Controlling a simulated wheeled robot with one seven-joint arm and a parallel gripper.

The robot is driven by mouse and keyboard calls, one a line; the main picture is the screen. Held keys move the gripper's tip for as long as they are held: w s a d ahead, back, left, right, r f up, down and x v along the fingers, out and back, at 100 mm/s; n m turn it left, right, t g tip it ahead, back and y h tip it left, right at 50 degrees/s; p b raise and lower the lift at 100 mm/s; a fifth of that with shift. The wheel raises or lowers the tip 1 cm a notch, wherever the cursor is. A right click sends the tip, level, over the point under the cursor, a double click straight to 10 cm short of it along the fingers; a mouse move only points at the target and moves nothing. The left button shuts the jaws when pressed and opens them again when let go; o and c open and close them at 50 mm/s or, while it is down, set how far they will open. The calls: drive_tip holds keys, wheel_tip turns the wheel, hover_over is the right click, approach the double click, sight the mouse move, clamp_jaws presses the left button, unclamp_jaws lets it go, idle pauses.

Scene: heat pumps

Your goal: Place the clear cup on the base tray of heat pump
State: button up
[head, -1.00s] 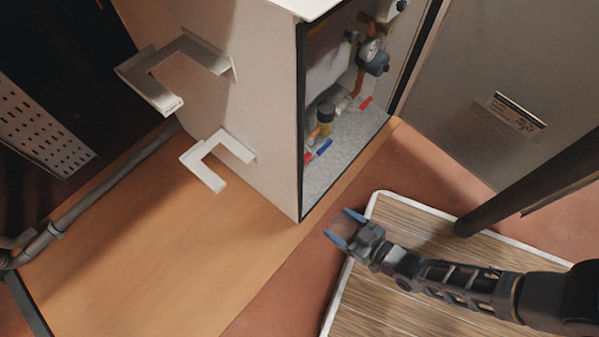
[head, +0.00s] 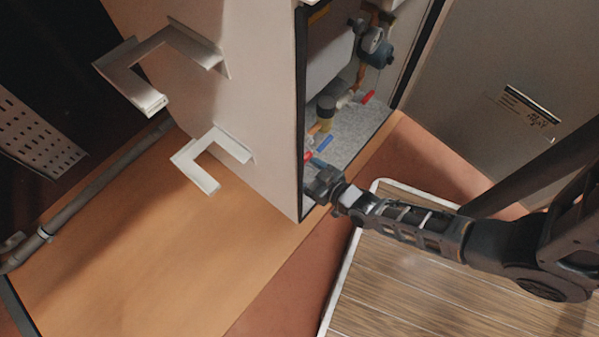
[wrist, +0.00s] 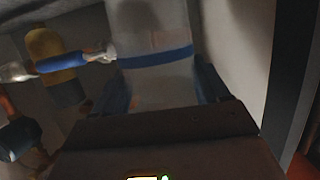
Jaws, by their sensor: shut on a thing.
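The heat pump's base tray (head: 352,132) is the grey speckled floor inside the open cabinet. My gripper (head: 312,172) reaches into the cabinet's lower front opening, near the tray's left front corner. In the wrist view, the blue fingers of my gripper (wrist: 163,88) are shut on the clear cup (wrist: 155,30), which is see-through with a blue band across it. The cup's base is not in view, so I cannot tell whether it touches the tray. In the head view the cup cannot be made out behind my gripper.
Valves with a blue handle (head: 325,142) and a red handle (head: 368,97) stand on the tray. A brass-coloured fitting (wrist: 50,60) is left of the cup. The cabinet side wall (head: 255,130) is close to my gripper.

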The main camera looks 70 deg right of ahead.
sight(305, 177)
drive_tip(key=shift+r+x, duration=0.2)
drive_tip(key=shift+x, duration=0.85)
wheel_tip(305, 177, down, 2)
drive_tip(key=shift+d+f+b, duration=0.15)
drive_tip(key=shift+f+b, duration=0.1)
drive_tip(key=shift+b, duration=0.75)
wheel_tip(305, 177, down, 4)
drive_tip(key=b, duration=0.2)
drive_tip(key=shift+b, duration=0.3)
drive_tip(key=shift+w+f+b, duration=0.15)
drive_tip(key=shift+f+b, duration=0.1)
drive_tip(key=shift+b, duration=0.05)
drive_tip(key=shift+r, duration=0.1)
drive_tip(key=o, duration=1)
